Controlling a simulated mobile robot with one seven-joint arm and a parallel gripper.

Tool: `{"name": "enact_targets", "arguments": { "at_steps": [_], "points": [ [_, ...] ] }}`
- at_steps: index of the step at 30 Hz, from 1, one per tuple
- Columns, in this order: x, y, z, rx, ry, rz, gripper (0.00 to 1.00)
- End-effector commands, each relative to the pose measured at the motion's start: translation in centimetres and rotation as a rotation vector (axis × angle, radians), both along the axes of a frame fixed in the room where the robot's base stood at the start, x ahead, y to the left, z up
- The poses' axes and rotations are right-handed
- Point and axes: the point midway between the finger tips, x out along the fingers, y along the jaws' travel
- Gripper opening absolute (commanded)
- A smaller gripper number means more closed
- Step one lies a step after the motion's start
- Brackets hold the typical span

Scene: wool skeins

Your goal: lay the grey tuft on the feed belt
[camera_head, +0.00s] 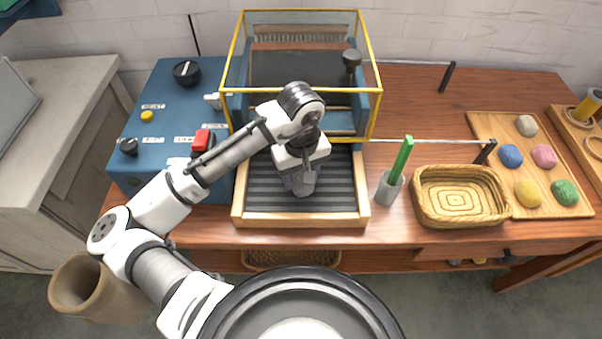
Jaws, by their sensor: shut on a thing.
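My gripper (302,180) points down over the dark ribbed feed belt (262,192) in its wooden frame. It is shut on a small grey thing that looks like the grey tuft (302,185), low over the middle of the belt. The gripper and wrist hide much of the tuft. I cannot tell whether the tuft touches the belt.
A yellow-framed guard (372,95) stands over the machine behind the belt. A blue control panel (165,105) is at left. At right are a grey cup with a green stick (390,188), a wicker basket (425,212) and a wooden tray (485,125) with several coloured tufts.

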Motion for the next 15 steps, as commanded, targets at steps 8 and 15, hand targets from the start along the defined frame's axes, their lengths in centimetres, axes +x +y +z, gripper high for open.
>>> {"name": "enact_targets", "arguments": {
  "at_steps": [8,15],
  "points": [
    [0.00,0.00,-0.15,0.000,0.000,0.000,0.26],
    [0.01,0.01,-0.25,0.000,0.000,0.000,0.69]
  ]
}}
